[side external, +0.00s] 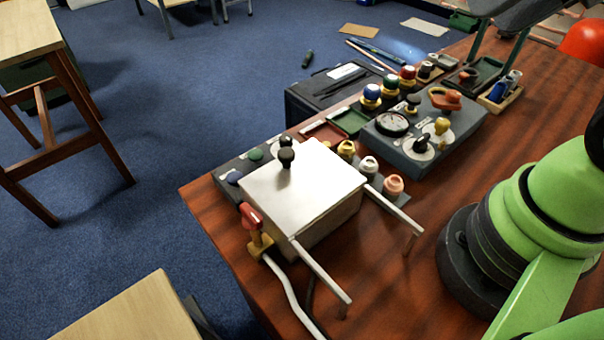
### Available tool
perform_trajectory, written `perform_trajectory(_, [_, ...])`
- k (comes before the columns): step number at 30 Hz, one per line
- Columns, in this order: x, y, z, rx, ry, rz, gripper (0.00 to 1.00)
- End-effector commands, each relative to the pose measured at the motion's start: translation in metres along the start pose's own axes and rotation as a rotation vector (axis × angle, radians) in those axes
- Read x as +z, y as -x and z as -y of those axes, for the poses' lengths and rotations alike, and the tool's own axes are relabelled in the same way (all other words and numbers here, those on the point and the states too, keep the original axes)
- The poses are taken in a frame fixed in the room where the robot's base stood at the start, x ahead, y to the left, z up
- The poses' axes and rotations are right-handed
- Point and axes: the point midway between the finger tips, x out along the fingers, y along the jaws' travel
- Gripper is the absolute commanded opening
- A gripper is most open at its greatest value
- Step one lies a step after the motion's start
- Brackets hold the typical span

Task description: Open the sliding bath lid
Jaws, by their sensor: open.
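The bath (333,222) is a square metal box near the left front edge of the wooden table. Its flat, pale metal sliding lid (310,190) lies over the whole top, so the inside is hidden. A black ball knob (286,156) stands on the lid toward its far left side. Two metal rails (318,272) run out from the bath toward the lower right, each with a leg at its end, and no lid is on them. My gripper is outside this view; only my green arm shows at the right.
A red-handled valve (254,225) with a pipe stands close at the bath's front left. Several coloured fittings (368,168) are lined up just behind the bath. A grey panel (425,135) with a gauge and knobs lies farther back. Bare table (385,275) lies between the rails and my base.

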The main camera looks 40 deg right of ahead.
Motion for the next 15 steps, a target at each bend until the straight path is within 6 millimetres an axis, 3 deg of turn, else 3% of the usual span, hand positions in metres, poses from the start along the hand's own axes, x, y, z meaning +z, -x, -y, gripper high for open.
perform_trajectory(8, [-0.019, -0.013, 0.015, 0.017, 0.142, 0.103, 0.54])
perform_trajectory(15, [-0.047, -0.066, 0.054, 0.04, 0.485, 0.321, 0.54])
